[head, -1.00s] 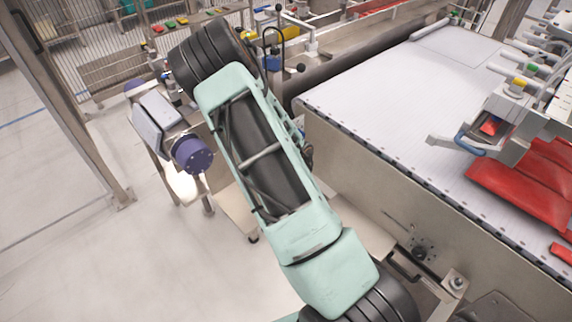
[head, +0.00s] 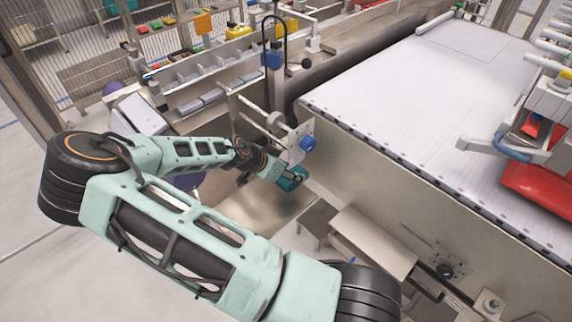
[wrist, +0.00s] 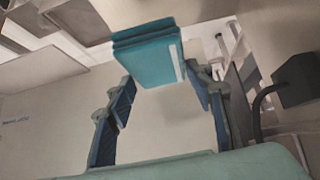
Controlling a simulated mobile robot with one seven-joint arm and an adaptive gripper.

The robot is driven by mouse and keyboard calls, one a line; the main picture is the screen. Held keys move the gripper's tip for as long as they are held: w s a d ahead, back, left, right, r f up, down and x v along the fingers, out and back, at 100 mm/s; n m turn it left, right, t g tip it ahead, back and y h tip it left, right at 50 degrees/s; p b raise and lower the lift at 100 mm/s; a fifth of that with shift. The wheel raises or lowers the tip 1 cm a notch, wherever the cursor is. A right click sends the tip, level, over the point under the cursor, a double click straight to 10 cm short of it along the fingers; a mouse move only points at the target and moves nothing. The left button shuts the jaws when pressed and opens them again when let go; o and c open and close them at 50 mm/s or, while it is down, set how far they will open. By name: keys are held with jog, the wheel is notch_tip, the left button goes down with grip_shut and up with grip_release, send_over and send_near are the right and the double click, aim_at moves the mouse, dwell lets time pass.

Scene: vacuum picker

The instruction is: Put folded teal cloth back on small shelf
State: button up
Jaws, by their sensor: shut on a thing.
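The folded teal cloth (head: 293,178) is a small thick stack at the end of my arm, beside the metal side wall of the white belt table. My gripper (head: 283,176) is shut on it. In the wrist view the teal cloth (wrist: 150,52) sticks out beyond the two dark blue fingers, with a pale strip along its right edge. It is off the floor, with nothing seen under it. A small metal shelf-like ledge (head: 374,243) is on the side wall, right of and below the cloth; I cannot tell for sure that it is the small shelf.
A bracket plate with a blue knob (head: 308,143) stands close above my gripper. The white belt table (head: 410,95) fills the right side. A metal rack with bins (head: 205,85) is behind my arm. Red bags (head: 540,190) lie at far right. Floor at lower left is open.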

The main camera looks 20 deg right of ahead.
aim_at(280, 184)
jog(key=shift+w+f, duration=0.1)
jog(key=shift+f+b, duration=0.75)
jog(key=shift+f, duration=0.1)
jog(key=shift+f+b, duration=1.65)
jog(key=shift+f, duration=0.8)
jog(key=shift+f+b, duration=0.4)
jog(key=shift+f, duration=0.15)
jog(key=o, duration=1.7)
jog(key=shift+c, duration=0.2)
jog(key=shift+r, duration=0.1)
jog(key=v, duration=1.2)
jog(key=shift+s, duration=0.2)
